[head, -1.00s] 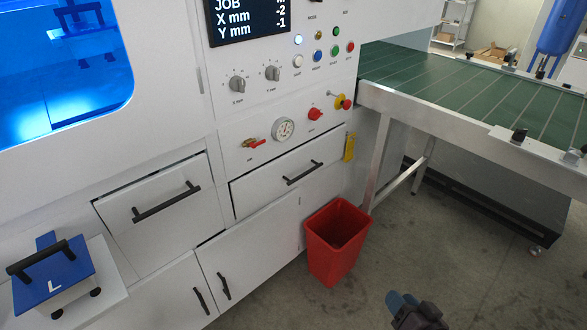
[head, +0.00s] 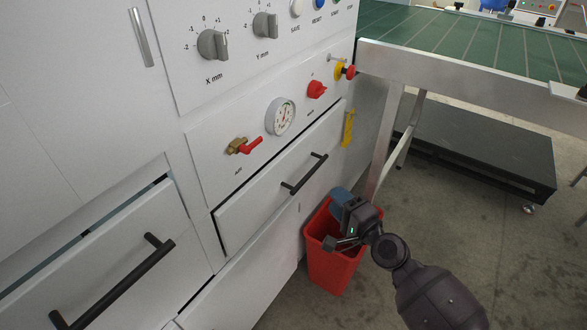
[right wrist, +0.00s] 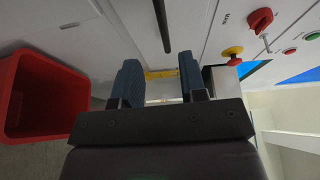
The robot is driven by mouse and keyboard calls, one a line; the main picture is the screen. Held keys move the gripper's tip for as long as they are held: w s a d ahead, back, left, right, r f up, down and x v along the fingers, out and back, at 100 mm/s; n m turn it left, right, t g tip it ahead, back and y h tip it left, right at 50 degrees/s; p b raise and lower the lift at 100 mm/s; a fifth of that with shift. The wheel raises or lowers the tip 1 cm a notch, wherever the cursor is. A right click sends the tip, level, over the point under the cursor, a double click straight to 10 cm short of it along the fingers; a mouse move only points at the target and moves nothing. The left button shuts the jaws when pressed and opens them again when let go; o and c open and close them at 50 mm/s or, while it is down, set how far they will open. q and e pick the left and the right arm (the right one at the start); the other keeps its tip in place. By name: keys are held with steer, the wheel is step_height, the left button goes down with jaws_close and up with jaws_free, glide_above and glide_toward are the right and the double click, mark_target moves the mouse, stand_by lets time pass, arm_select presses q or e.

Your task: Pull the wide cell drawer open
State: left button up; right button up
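Two drawers show in the cabinet front in the head view. One drawer (head: 262,205) is under the gauge and has a black bar handle (head: 304,174). Another drawer (head: 120,255) at the lower left has a longer-looking black handle (head: 112,285). My left gripper is out of view.
A red bin (head: 328,268) stands on the floor against the cabinet, under my right gripper. A red-handled air valve (head: 248,145), a gauge (head: 280,117) and knobs sit above the drawer. A green conveyor table (head: 465,38) with a metal leg is at the right.

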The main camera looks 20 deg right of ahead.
mark_target(301, 164)
steer(key=x, duration=1.1)
steer(key=shift+w+r+b, duration=0.15)
steer(key=shift+w+b, duration=0.05)
steer(key=shift+b, duration=0.1)
jaws_close()
